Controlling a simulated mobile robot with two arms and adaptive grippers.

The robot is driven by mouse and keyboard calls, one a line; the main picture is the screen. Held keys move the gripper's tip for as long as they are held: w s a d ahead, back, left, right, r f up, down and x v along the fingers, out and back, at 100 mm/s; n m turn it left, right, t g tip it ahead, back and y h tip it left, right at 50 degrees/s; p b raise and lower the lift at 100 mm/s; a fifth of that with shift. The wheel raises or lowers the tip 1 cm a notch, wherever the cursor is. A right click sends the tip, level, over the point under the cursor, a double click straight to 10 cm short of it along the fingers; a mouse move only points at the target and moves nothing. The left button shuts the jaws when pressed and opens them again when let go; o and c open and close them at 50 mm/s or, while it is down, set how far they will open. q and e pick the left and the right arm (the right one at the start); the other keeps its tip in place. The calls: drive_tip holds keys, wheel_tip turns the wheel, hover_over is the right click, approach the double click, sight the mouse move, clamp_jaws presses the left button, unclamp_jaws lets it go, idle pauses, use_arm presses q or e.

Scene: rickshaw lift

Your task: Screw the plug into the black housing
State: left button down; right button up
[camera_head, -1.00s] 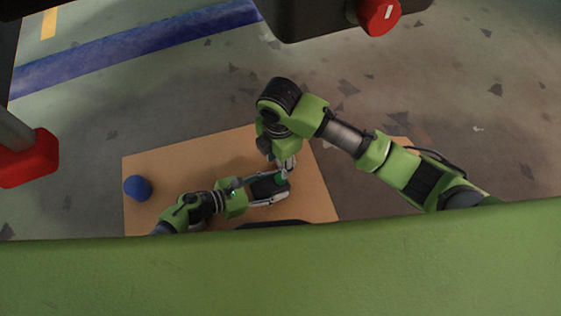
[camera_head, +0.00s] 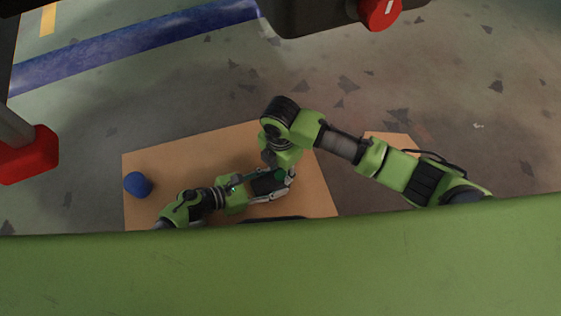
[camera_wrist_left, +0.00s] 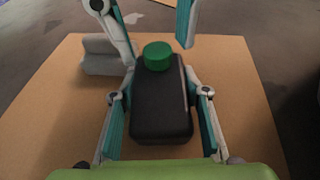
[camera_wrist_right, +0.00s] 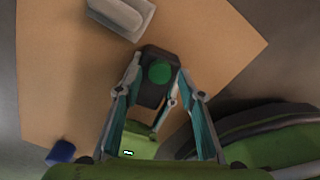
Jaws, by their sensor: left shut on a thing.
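The black housing (camera_wrist_left: 160,105) is clasped between the fingers of my left gripper (camera_wrist_left: 160,97), over the tan board. The green plug (camera_wrist_left: 157,57) sits at the housing's far end and stands up above its top face; how deep it goes is hidden. In the right wrist view the plug (camera_wrist_right: 160,72) shows as a round green disc on the housing (camera_wrist_right: 153,95). My right gripper (camera_wrist_right: 160,64) is over the plug, its fingers apart on either side of it with visible gaps. In the head view my right gripper (camera_head: 282,168) partly covers the plug.
A blue cylinder (camera_head: 137,185) stands at the left of the tan board (camera_head: 190,165). A light grey block (camera_wrist_left: 102,55) lies on the board near the housing and also shows in the right wrist view (camera_wrist_right: 122,14). The board's left part is mostly clear.

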drive_tip(key=shift+f, duration=0.8)
clamp_jaws()
drive_tip(key=m, duration=0.4)
drive_tip(key=shift+s+a, duration=0.1)
drive_tip(key=m, duration=0.9)
drive_tip(key=shift+m, duration=0.3)
drive_tip(key=m, duration=0.5)
drive_tip(key=shift+m, duration=0.4)
